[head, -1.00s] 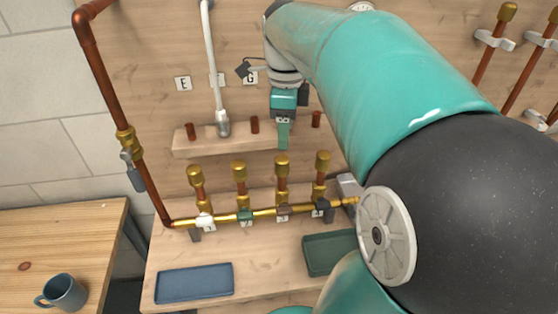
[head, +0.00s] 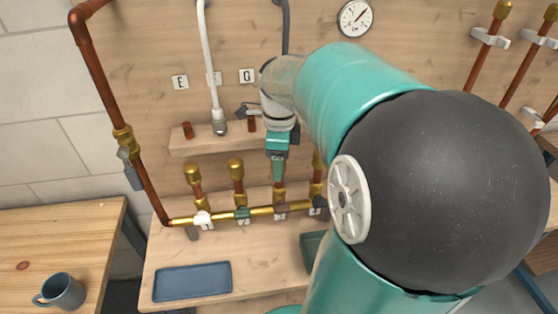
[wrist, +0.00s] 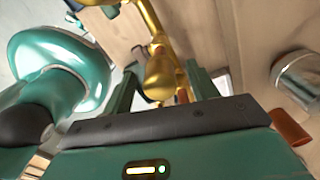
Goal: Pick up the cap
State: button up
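Brass caps top the upright copper stubs on the brass manifold (head: 262,211). In the head view the left cap (head: 192,174), the second cap (head: 236,169) and part of the right cap (head: 317,160) show. My gripper (head: 277,178) points down at the third stub and hides its cap. In the wrist view a brass cap (wrist: 160,78) shows between the two green fingers of my gripper (wrist: 160,73). The fingers are apart, with visible gaps on both sides of the cap. I cannot tell exactly how deep the cap sits between them.
A wooden shelf (head: 185,148) with short copper stubs is just behind my gripper. A white hose (head: 209,70) hangs above it. A blue tray (head: 192,282) and a partly hidden green tray (head: 311,248) lie on the bench in front. A mug (head: 62,291) stands far left.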

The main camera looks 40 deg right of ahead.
jog(key=c, duration=0.9)
jog(key=shift+c, duration=0.2)
jog(key=shift+r, duration=0.15)
jog(key=shift+r, duration=0.25)
jog(key=r, duration=0.3)
jog(key=shift+s+r, duration=0.1)
jog(key=shift+s, duration=0.15)
jog(key=s+a+r, duration=0.4)
jog(key=s+r, duration=0.8)
jog(key=r, duration=0.1)
jog(key=shift+s+r, duration=0.3)
jog(key=shift+s, duration=0.1)
